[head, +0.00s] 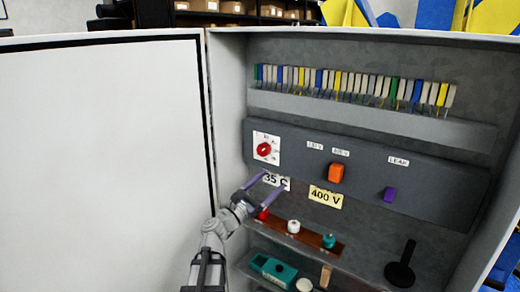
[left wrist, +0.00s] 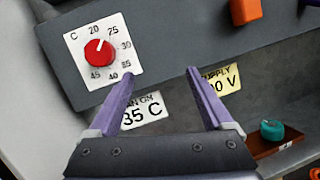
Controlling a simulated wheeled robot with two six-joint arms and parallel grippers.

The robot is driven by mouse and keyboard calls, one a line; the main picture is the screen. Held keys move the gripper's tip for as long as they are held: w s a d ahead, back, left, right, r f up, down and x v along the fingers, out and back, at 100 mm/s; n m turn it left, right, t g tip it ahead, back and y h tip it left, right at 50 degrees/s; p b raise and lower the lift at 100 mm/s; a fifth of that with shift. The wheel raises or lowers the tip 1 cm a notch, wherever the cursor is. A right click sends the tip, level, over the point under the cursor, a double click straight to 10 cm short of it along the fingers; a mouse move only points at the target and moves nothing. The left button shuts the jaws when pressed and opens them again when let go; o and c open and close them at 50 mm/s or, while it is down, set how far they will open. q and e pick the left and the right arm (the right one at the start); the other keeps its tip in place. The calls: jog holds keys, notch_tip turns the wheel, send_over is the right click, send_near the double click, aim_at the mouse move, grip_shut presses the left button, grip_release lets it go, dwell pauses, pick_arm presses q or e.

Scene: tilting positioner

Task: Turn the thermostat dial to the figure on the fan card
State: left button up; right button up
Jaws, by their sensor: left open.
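The thermostat dial, a red knob (head: 264,149) on a white plate, is on the grey panel at the cabinet's left. In the left wrist view the red knob (left wrist: 99,52) has a white mark pointing up and slightly right, between 20 and what looks like 25. The plate's figures run clockwise to 45. The fan card (head: 284,184) reads 35 C and is below the dial; in the left wrist view the card (left wrist: 146,109) is partly covered by a finger. My left gripper (head: 276,181) is open and empty, in front of the card, below the dial. My right gripper is out of view.
An orange switch (head: 336,172), a purple knob (head: 390,194) and a yellow 400 V card (head: 326,197) are to the right. Below are a brown strip with coloured knobs (head: 293,227) and a black lever (head: 401,270). The open white door (head: 100,160) fills the left.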

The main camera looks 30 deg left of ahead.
aim_at(261, 152)
pick_arm(q)
jog(key=s+a+r+n+t+y, duration=0.1)
jog(key=a+r+n+t+y, duration=0.15)
jog(key=a+n+y, duration=0.4)
jog(key=w+r+h+p, duration=0.1)
jog(key=w, duration=0.1)
jog(key=w+r+m+p, duration=0.1)
jog(key=w, duration=0.1)
jog(key=w+r+h+p, duration=0.1)
jog(key=w, duration=0.1)
jog(key=shift+w+a+r+m+h, duration=0.15)
jog(key=shift+w+a+m+h, duration=0.1)
jog(key=shift+a+h, duration=0.1)
jog(key=shift+w+d, duration=0.1)
jog(key=shift+w, duration=0.25)
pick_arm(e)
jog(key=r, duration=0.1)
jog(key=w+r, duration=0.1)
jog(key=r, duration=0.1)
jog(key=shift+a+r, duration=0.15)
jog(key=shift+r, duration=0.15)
pick_arm(q)
grip_shut()
jog(key=shift+g, duration=0.25)
jog(key=shift+m, duration=0.4)
